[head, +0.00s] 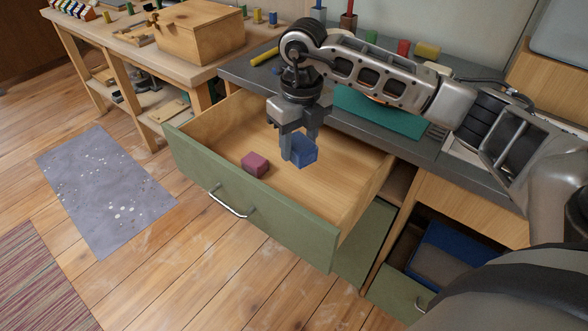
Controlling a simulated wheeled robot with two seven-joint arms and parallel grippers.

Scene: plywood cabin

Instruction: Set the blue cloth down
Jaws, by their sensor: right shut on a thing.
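My right gripper (301,145) is shut on the blue cloth (304,151), which looks like a small, box-shaped blue piece. It hangs over the open drawer (232,202), toward its back right part. Whether the blue piece touches the drawer floor cannot be told. A maroon block (255,164) lies on the drawer floor to the left of the gripper. My left gripper is out of view.
The drawer has a green front with a metal handle (230,203). The grey counter (420,152) behind carries a teal mat (390,118) and several coloured pieces. A wooden box (200,32) stands on the bench at left. The drawer's front right floor is clear.

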